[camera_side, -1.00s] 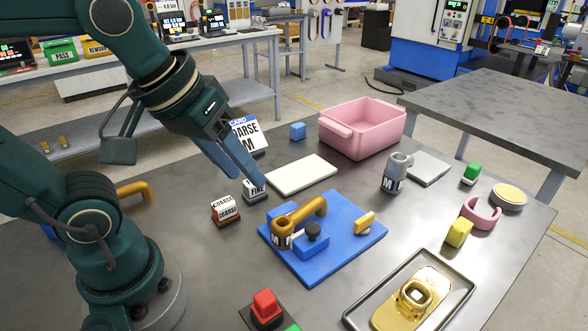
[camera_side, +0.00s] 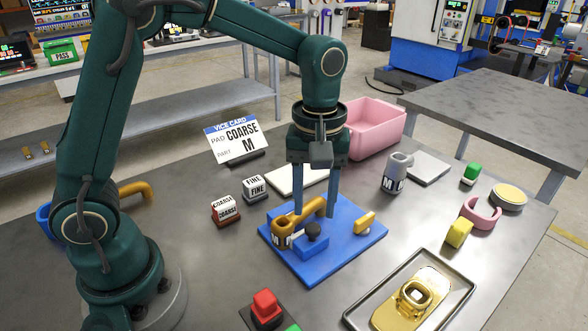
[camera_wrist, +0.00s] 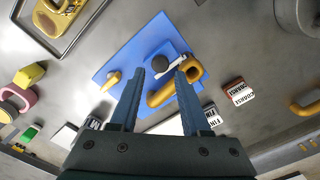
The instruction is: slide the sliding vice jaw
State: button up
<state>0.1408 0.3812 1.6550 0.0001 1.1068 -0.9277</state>
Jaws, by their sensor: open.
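The vice is a blue base plate (camera_side: 345,258) with a raised blue block (camera_side: 309,248) bearing a black knob (camera_side: 313,231); the block and knob look like the sliding jaw. The knob also shows in the wrist view (camera_wrist: 160,62). An orange-yellow pipe-like part (camera_side: 283,228) with an M label lies beside the block. My gripper (camera_side: 315,214) points straight down over the plate, open and empty, fingers spread. In the wrist view (camera_wrist: 160,73), the knob is just beyond and between the fingertips, and the right finger overlaps the orange part. Whether a finger touches it I cannot tell.
A small yellow piece (camera_side: 364,223) stands on the plate's right side. COARSE (camera_side: 225,209) and FINE (camera_side: 254,188) blocks sit left of it. A vice card (camera_side: 235,141) reads COARSE, M. A grey mug-like part (camera_side: 397,172), pink bin (camera_side: 375,120) and metal tray (camera_side: 352,317) stand around.

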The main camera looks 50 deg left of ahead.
aim_at(314, 227)
jog(key=shift+f, duration=2.1)
grip_shut()
jog(key=shift+r, duration=0.1)
